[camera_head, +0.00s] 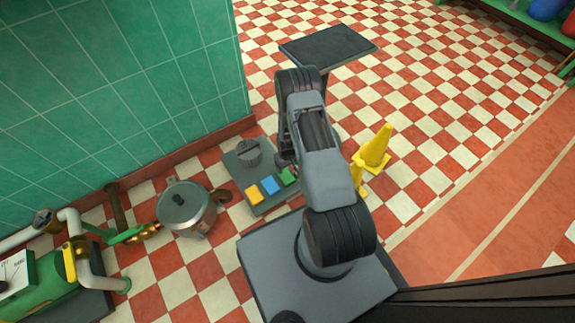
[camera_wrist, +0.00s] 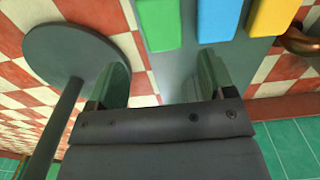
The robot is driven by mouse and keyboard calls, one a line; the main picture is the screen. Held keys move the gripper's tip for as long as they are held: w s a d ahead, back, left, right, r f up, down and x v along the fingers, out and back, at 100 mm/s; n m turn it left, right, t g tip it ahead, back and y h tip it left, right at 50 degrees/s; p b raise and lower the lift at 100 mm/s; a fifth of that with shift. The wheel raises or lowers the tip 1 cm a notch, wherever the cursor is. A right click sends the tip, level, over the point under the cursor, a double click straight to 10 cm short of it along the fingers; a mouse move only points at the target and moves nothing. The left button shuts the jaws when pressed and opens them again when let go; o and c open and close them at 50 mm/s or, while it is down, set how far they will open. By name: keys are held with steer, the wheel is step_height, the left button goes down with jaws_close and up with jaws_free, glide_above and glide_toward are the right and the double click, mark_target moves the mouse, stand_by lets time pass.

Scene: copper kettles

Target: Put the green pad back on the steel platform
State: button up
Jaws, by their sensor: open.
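The green pad (camera_wrist: 160,22) lies flat at the left end of a row of pads, beside the blue pad (camera_wrist: 217,18), on a grey platform (camera_wrist: 165,75). In the head view the green pad (camera_head: 288,175) is partly hidden by my arm, near the right edge of the grey platform (camera_head: 270,207). My gripper (camera_wrist: 162,68) is open and empty, its two fingers apart over the bare grey surface beside the green pad. I cannot tell its height. In the head view my arm mostly hides the gripper.
A yellow pad (camera_head: 255,195) and a grey round object (camera_head: 243,152) are also on the platform. A steel pot (camera_head: 186,207) stands left, yellow cones (camera_head: 376,147) right. A dark square-topped stand (camera_head: 328,46) is behind; a round grey disc (camera_wrist: 75,58) with a rod is left of the fingers.

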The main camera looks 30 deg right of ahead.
steer(key=w+a+r+t, duration=0.1)
steer(key=a+r, duration=0.1)
steer(key=r, duration=1.1)
steer(key=w+a+r, duration=0.1)
steer(key=a+r, duration=0.1)
steer(key=r, duration=1)
steer(key=s+a+r, duration=0.2)
steer(key=s+r, duration=0.6)
steer(key=r, duration=0.1)
steer(key=s+a+r+m+t, duration=0.1)
steer(key=s+a+r, duration=0.2)
steer(key=s+r, duration=0.5)
steer(key=shift+s+r+t, duration=0.3)
steer(key=shift+s+r, duration=0.05)
steer(key=shift+r, duration=0.4)
steer(key=shift+a, duration=0.1)
